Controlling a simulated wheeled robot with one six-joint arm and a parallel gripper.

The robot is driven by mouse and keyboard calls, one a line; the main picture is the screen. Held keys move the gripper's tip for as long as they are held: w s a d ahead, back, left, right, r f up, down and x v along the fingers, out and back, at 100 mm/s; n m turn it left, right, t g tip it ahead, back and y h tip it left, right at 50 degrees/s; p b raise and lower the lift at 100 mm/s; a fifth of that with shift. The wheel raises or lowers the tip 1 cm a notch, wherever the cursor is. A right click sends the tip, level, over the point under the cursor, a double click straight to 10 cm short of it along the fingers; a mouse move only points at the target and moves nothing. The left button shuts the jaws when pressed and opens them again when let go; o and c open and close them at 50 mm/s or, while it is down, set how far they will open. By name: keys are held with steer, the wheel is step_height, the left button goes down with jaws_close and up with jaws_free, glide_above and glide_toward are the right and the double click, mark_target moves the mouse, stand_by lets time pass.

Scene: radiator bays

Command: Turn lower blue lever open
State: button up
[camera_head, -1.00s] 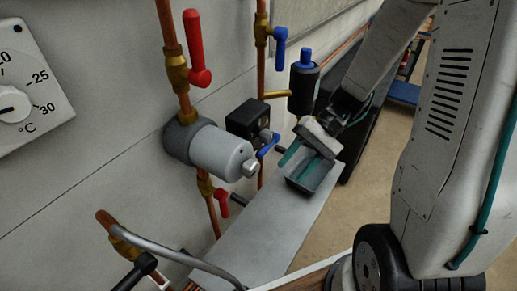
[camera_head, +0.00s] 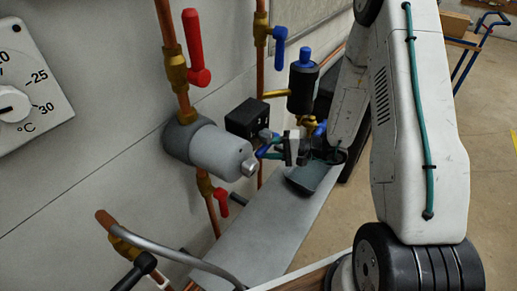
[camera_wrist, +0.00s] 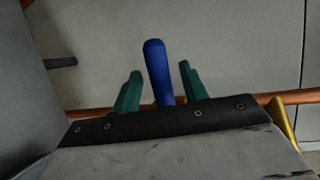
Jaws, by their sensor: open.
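The lower blue lever (camera_wrist: 158,70) stands between the two green fingers of my gripper (camera_wrist: 160,80) in the wrist view. The fingers are open, with a gap on both sides of the lever. The lever sticks out roughly square to the copper pipe (camera_wrist: 290,98) behind it. In the head view only a small blue part of this lever (camera_head: 262,147) shows, beside the fingers of my gripper (camera_head: 268,154) and partly hidden by them.
A grey cylinder (camera_head: 215,147) juts from the wall close left of my gripper. The upper blue lever (camera_head: 279,47) hangs above. A black canister (camera_head: 303,88) stands right, and a grey tray (camera_head: 318,178) lies below. Red levers (camera_head: 195,48) are further left.

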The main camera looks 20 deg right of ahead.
steer(key=shift+x, duration=1.5)
jaws_close()
steer(key=shift+w+f, duration=0.1)
